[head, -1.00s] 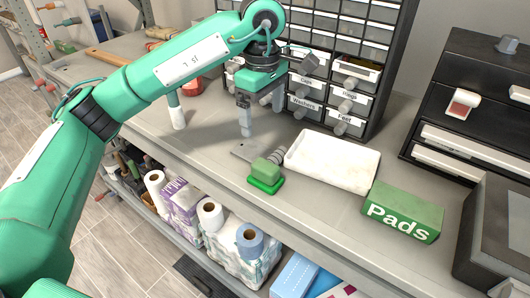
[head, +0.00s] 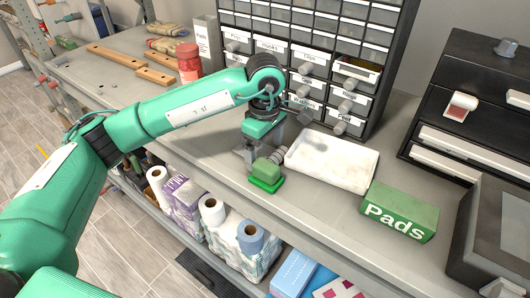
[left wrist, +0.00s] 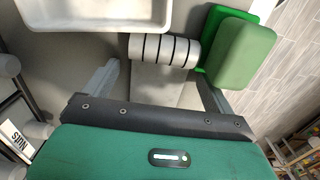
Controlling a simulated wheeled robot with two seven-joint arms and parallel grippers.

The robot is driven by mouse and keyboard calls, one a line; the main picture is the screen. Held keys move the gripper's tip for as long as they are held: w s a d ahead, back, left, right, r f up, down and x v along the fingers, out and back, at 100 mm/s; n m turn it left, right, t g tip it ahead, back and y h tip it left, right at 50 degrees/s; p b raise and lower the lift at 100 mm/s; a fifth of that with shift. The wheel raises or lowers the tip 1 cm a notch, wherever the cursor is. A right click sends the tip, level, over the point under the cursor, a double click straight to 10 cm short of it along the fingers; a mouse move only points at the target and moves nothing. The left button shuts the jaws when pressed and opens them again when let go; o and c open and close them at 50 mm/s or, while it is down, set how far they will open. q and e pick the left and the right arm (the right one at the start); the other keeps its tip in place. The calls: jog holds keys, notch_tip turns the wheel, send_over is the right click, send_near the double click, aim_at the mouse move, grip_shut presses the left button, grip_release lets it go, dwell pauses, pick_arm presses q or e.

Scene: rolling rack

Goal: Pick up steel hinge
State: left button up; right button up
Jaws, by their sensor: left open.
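The steel hinge lies flat on the grey workbench. In the left wrist view its striped barrel (left wrist: 165,50) and grey leaf (left wrist: 160,88) show between my fingers. In the head view its barrel (head: 279,155) shows beside a green block, and my gripper hides most of the leaf. My left gripper (head: 246,158) points down over the hinge, its jaws open. In the left wrist view one finger is on each side of the leaf (left wrist: 157,72). I cannot tell whether the fingers touch the hinge. My right gripper is not in view.
The green block (head: 266,173) stands close by the hinge, near the right finger in the wrist view. A white tray (head: 332,161) is to the right, then a green Pads box (head: 400,211). A drawer cabinet (head: 345,105) stands behind.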

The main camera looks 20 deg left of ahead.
pick_arm(q)
jog(key=c, duration=1.3)
jog(key=shift+c, duration=0.9)
jog(key=shift+w+r, duration=0.1)
